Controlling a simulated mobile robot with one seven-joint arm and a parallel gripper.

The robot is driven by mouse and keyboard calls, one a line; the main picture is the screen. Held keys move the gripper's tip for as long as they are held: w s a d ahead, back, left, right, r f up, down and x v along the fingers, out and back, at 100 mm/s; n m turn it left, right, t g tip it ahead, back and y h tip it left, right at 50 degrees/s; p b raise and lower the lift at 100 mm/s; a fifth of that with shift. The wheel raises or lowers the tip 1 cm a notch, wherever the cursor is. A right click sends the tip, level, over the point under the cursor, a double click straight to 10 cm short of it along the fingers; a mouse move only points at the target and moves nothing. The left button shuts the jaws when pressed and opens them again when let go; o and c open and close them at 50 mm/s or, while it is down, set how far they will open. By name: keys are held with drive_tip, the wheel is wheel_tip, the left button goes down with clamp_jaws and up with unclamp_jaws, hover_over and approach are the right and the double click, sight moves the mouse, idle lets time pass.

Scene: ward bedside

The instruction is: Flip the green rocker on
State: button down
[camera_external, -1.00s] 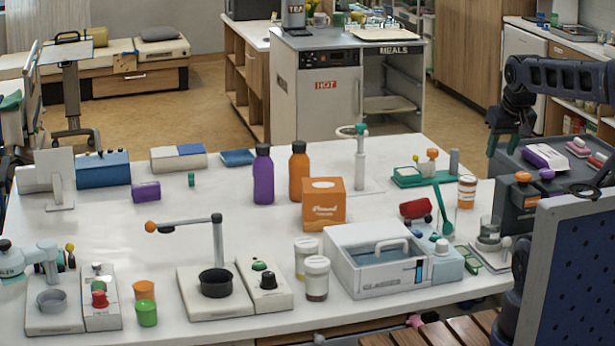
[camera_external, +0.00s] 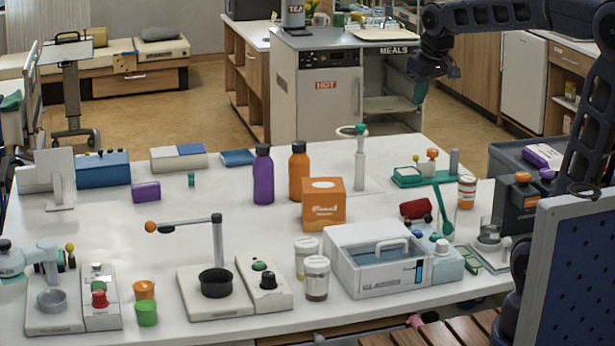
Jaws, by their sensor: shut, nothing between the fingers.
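A small green control (camera_external: 259,265) sits on a cream switch box (camera_external: 266,285) beside the black cup stand, at the front middle of the table; a black knob is in front of it. Another green part (camera_external: 97,283) shows above a red knob on the left switch box (camera_external: 101,312). I cannot tell which is the rocker, nor its position.
An orange carton (camera_external: 323,204), a purple bottle (camera_external: 263,176) and an orange bottle (camera_external: 299,172) stand mid-table. A lamp-like arm (camera_external: 184,226) reaches over the left middle. Two white-lidded jars (camera_external: 317,278) and a glasses case (camera_external: 378,262) stand right of the switch box.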

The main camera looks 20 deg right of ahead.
drive_tip(key=w+a+n+y, duration=0.1)
drive_tip(key=w+a+n, duration=0.1)
drive_tip(key=w+a, duration=0.45)
drive_tip(key=w+a+n, duration=0.2)
drive_tip(key=w+a, duration=0.1)
drive_tip(key=a, duration=0.7)
drive_tip(key=n+g+y, duration=0.1)
drive_tip(key=n+g, duration=0.2)
drive_tip(key=n, duration=0.6)
hover_over(100, 281)
drive_tip(key=s+d, duration=0.2)
drive_tip(key=d, duration=0.2)
wheel_tip(100, 281, down, 22)
drive_tip(key=shift+w, duration=0.25)
drive_tip(key=x, duration=1.2)
drive_tip(key=shift+w+d+f, duration=0.15)
drive_tip(key=shift+d+f, duration=0.05)
drive_tip(key=shift+f, duration=0.2)
drive_tip(key=shift+w+f, duration=0.1)
drive_tip(key=shift+f, duration=0.4)
